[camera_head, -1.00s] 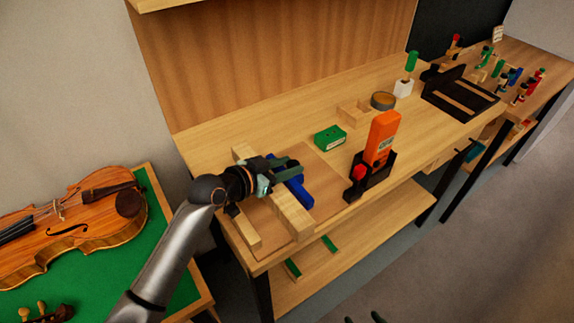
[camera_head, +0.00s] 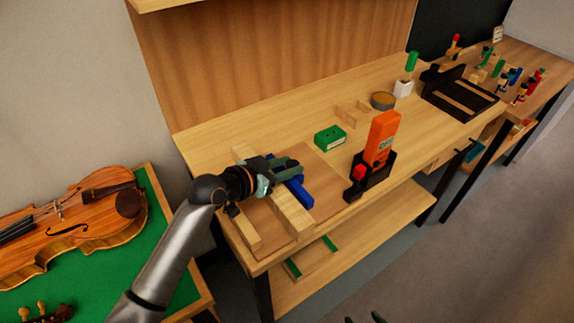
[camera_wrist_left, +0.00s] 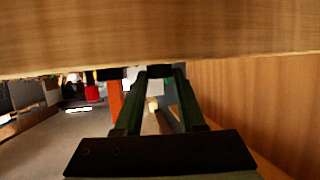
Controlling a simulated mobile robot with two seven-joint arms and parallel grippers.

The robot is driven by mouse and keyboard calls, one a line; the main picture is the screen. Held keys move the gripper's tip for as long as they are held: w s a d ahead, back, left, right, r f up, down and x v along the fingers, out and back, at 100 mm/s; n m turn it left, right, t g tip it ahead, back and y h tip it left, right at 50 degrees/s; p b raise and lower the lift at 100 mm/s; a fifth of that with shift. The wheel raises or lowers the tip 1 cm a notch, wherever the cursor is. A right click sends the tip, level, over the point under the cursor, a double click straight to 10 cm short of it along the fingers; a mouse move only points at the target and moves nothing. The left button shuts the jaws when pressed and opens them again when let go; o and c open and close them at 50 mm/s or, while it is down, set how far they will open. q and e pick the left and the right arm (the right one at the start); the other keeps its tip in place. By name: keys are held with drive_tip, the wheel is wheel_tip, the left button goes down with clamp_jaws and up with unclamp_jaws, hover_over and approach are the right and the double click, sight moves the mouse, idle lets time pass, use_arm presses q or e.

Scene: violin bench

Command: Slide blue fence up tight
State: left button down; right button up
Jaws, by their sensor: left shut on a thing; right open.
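The blue fence (camera_head: 300,192) is a short blue bar on the wooden board at the bench's near left, next to a pale wooden bar (camera_head: 292,213). My left gripper (camera_head: 287,168) is at the fence's upper part with its jaws shut on it and hides part of it. In the left wrist view its two dark green fingers (camera_wrist_left: 157,80) point away from the camera, and I cannot make out the fence between them. Whether the fence touches the pale bar is hidden. Only the fingertips of my right gripper (camera_head: 364,319) show at the bottom edge, apart and away from the bench.
A green box (camera_head: 330,137) lies behind the fence. An orange tool (camera_head: 381,138) stands in a black holder (camera_head: 372,178) to its right. A violin (camera_head: 75,220) lies on a green-topped table at the left. The board between fence and holder is clear.

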use_arm(q)
drive_tip(key=shift+s+a+p, duration=0.3)
drive_tip(key=shift+s+a, duration=0.35)
drive_tip(key=shift+a, duration=0.25)
drive_tip(key=shift+s+a+p, duration=0.3)
drive_tip(key=shift+s+a, duration=0.3)
drive_tip(key=shift+a, duration=0.25)
drive_tip(key=c, duration=0.5)
unclamp_jaws()
drive_tip(key=v, duration=1.2)
drive_tip(key=shift+s+r+b, duration=0.1)
drive_tip(key=shift+s+b, duration=0.1)
drive_tip(key=shift+b, duration=0.15)
